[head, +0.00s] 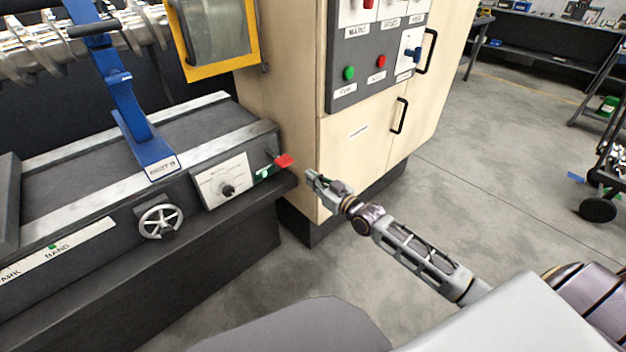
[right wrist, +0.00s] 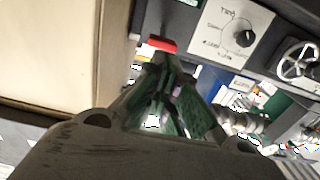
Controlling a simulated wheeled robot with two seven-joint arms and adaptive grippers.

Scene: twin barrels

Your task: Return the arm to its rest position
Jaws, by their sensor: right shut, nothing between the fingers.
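My right arm (head: 420,260) reaches in from the lower right in the head view. In the head view a small gap shows between the fingertips and the red tip. In the right wrist view the gripper (right wrist: 165,75) points at the machine front, and the red tip (right wrist: 160,45) lies just beyond the fingers; whether they touch cannot be told there. My left gripper is not in view.
The dark machine bed (head: 130,150) with a handwheel (head: 161,221) and dial panel (head: 224,182) fills the left. Open concrete floor (head: 500,190) lies to the right. A wheeled cart (head: 605,190) stands at the far right.

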